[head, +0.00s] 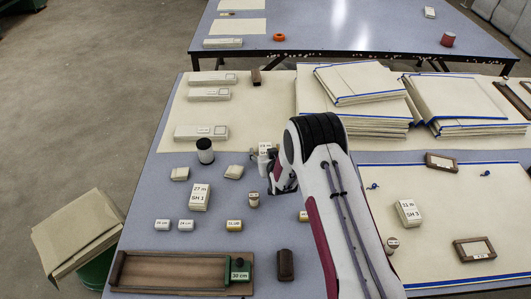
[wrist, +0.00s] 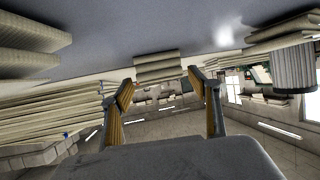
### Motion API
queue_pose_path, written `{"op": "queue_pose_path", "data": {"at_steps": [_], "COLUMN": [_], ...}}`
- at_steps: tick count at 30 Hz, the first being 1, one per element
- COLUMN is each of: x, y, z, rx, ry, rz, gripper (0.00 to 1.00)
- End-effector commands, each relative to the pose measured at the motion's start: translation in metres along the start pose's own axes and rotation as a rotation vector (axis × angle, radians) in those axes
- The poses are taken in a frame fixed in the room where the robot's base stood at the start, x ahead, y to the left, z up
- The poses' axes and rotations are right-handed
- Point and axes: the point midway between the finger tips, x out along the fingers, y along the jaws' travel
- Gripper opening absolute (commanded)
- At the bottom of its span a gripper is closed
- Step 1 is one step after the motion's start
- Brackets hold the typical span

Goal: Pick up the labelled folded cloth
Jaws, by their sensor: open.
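Several small folded cloths carry labels in the head view. One marked 27 m SH 1 (head: 199,197) lies left of my gripper (head: 281,181), and one marked 31 m SH 3 (head: 408,213) lies to the right on a cream sheet. A third labelled cloth (head: 265,149) stands just behind my gripper, partly hidden by the arm. In the wrist view, which looks upside down, my gripper (wrist: 163,82) is open and empty. A cream folded stack (wrist: 157,68) shows beyond and between its fingertips, apart from them. Its label does not show there.
Large cloth stacks (head: 370,120) with blue edges fill the back right. A black-topped spool (head: 205,151), small labelled blocks (head: 234,225) and a dark wooden block (head: 285,265) stand around the gripper. A wooden tray (head: 170,274) lies front left. Bare blue table shows between them.

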Motion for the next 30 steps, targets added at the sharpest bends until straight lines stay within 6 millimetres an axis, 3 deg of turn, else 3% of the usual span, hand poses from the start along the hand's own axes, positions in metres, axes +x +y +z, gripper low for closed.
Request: {"op": "queue_pose_path", "data": {"at_steps": [8, 13, 30], "x": [-0.0002, -0.0002, -0.0037], "y": [0.0, 0.0, 0.0], "z": [0.0, 0.0, -0.0082], "rx": [0.0, 0.0, 0.0], "ry": [0.0, 0.0, 0.001], "rz": [0.0, 0.0, 0.0], "gripper": [0.59, 0.17, 0.16]}}
